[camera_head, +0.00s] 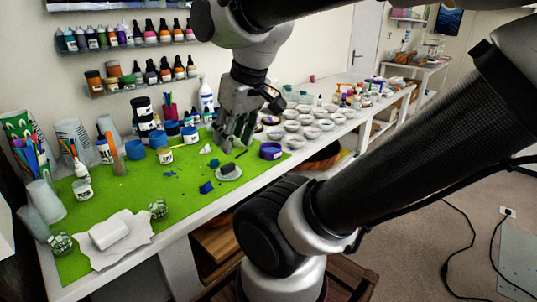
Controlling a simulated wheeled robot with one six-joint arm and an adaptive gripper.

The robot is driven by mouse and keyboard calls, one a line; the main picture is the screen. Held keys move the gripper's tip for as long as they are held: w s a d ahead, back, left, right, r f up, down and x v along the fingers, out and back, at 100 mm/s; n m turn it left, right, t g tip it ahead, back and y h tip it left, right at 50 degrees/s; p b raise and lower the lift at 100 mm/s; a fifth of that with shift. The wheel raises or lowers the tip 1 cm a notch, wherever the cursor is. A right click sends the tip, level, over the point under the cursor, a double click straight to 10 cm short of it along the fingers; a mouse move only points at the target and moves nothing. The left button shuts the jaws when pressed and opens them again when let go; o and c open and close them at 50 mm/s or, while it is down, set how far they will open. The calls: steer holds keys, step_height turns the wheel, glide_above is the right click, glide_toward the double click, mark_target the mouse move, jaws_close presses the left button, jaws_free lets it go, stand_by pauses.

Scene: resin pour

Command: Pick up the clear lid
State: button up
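My gripper (231,146) points down over the green mat (130,197), near its far right part. The fingers are small and dark here, and I cannot tell whether they are open or shut or whether anything is between them. I cannot make out a clear lid for certain. A small whitish piece (205,149) lies just left of my gripper, too small to identify. A pale round dish (229,173) with a dark block on it sits in front of the gripper. The mat behind the fingers is hidden.
A purple-rimmed tub (270,151) stands right of my gripper, with many white bowls (292,126) beyond. Jars (165,155) and a white bottle (206,95) stand behind and left. The mat's middle is mostly clear.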

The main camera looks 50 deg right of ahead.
steer(key=shift+o, duration=0.2)
steer(key=m+g, duration=0.5)
steer(key=m, duration=0.7)
glide_above(228, 165)
steer(key=s+a, duration=0.1)
steer(key=s, duration=0.2)
step_height(228, 165, down, 12)
steer(key=shift+s, duration=0.1)
steer(key=w+m, duration=0.1)
steer(key=m, duration=0.1)
steer(key=w+m, duration=0.1)
steer(key=m, duration=0.2)
steer(key=shift+w+d+r+m+t, duration=0.3)
steer(key=shift+w+r+t, duration=0.05)
steer(key=shift+w+t, duration=0.05)
steer(key=shift+f, duration=0.25)
steer(key=f, duration=0.7)
steer(key=shift+w+d+f, duration=0.1)
steer(key=shift+w+d, duration=0.1)
steer(key=shift+w, duration=0.05)
steer(key=c, duration=0.9)
